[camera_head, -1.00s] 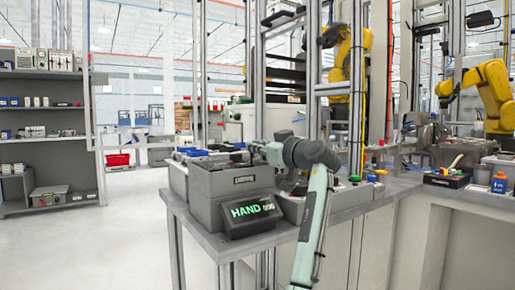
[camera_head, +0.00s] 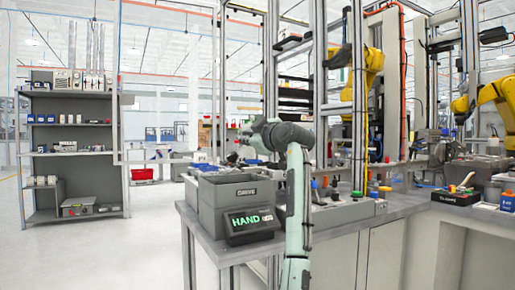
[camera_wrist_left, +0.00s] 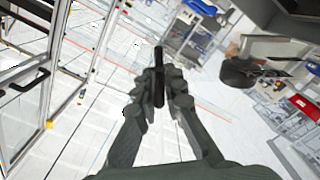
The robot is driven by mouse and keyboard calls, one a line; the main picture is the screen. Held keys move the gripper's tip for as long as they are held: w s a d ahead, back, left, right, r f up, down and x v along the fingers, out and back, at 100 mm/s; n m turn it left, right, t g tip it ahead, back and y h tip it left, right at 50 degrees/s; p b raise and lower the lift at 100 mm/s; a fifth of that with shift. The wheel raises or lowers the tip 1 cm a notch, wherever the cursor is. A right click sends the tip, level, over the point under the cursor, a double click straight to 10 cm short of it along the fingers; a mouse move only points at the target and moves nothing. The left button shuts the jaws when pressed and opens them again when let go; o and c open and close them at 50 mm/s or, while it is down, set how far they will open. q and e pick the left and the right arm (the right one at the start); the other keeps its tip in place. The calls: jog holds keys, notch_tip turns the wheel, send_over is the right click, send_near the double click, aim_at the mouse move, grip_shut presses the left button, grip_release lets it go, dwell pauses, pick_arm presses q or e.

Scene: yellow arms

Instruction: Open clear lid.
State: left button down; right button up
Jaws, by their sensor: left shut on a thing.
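My left arm rises in front of the bench in the head view, and its gripper (camera_head: 246,134) is above and behind the grey bins. In the left wrist view the gripper (camera_wrist_left: 160,84) is shut on a thin black handle (camera_wrist_left: 159,60) held upright between its fingertips. The clear lid itself is hard to make out; I cannot tell its edges or how far it is tilted. My right gripper is in neither view.
A grey bin (camera_head: 212,206) marked DRIVE and a display (camera_head: 252,225) reading HAND stand on the bench's front corner. Metal posts (camera_head: 320,100) rise close behind my arm. A grey shelf (camera_head: 75,145) stands left, with open floor (camera_head: 130,235) between.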

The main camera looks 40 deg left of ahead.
pick_arm(q)
jog(key=s+a+r+n, duration=0.2)
jog(key=s+a+n, duration=0.1)
jog(key=s+n, duration=0.3)
jog(key=s+a+r+n, duration=0.2)
jog(key=s+n, duration=0.4)
jog(key=s, duration=0.3)
jog(key=shift+s+a+r+n, duration=0.15)
jog(key=shift+s+a+n, duration=0.15)
jog(key=shift+a, duration=0.35)
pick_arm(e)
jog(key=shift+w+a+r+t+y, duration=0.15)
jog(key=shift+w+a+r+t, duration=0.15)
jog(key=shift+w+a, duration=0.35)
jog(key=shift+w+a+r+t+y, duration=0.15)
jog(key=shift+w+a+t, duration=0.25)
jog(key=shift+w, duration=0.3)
